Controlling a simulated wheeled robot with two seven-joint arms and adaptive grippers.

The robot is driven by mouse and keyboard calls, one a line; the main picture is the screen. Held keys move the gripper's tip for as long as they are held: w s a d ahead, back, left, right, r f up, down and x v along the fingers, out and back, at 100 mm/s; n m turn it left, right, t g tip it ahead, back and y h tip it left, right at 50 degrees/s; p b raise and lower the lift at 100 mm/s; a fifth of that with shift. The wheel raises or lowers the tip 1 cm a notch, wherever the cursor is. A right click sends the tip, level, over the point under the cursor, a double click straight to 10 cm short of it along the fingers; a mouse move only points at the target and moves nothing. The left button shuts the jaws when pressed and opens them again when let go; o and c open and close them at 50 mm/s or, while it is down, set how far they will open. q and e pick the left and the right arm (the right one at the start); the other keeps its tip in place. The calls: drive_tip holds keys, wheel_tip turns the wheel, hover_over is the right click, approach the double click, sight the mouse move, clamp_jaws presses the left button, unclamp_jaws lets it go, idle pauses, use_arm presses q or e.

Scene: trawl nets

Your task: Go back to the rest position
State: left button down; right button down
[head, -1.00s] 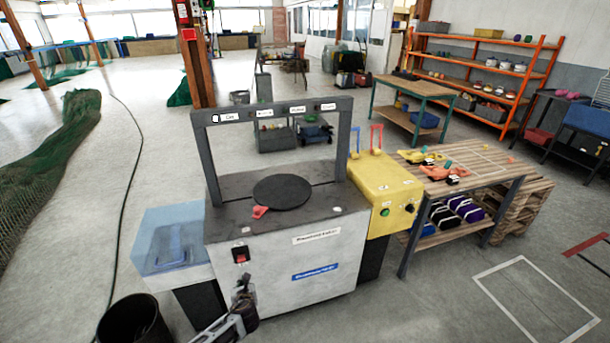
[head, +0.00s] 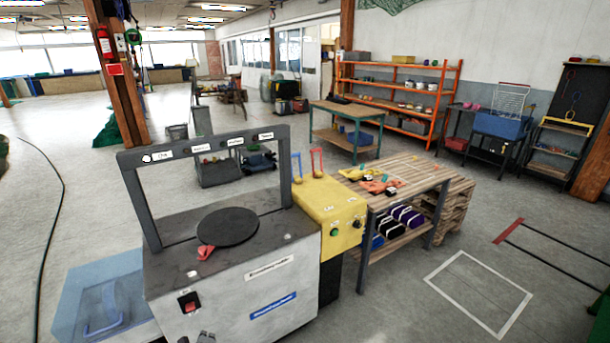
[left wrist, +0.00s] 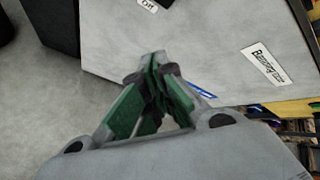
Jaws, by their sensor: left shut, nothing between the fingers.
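My left gripper (head: 196,339) barely shows at the bottom edge of the head view, in front of the grey machine (head: 225,285). In the left wrist view my left gripper (left wrist: 160,62) is shut and empty, its green-lined fingers meeting at the tips. Its tips are in front of the machine's pale side panel (left wrist: 190,40), and I cannot tell how far from it. My right gripper is not in view.
The machine carries a black round plate (head: 228,226), a red piece (head: 205,253) and an upright frame. A yellow box (head: 330,213) and a wooden workbench (head: 420,177) adjoin on the right. A blue translucent bin (head: 98,298) stands left. Open floor lies at the right front.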

use_arm(q)
drive_tip(key=s+a+f+n+g+h, duration=0.1)
drive_tip(key=s+a+f+n+g, duration=0.1)
drive_tip(key=s+f+n, duration=0.75)
drive_tip(key=s+a+f+n+g+h, duration=0.15)
drive_tip(key=s+f+n, duration=0.45)
drive_tip(key=f, duration=0.7)
drive_tip(key=s+d+f+n+g, duration=0.1)
drive_tip(key=s+d+f+g, duration=0.1)
drive_tip(key=s, duration=0.9)
drive_tip(key=s+d+f+n+g, duration=0.1)
drive_tip(key=s+d+f, duration=0.4)
drive_tip(key=s, duration=0.6)
drive_tip(key=s+d+f+n+g+h, duration=0.1)
drive_tip(key=s+d+f, duration=0.3)
drive_tip(key=s, duration=0.7)
drive_tip(key=shift+g, duration=0.85)
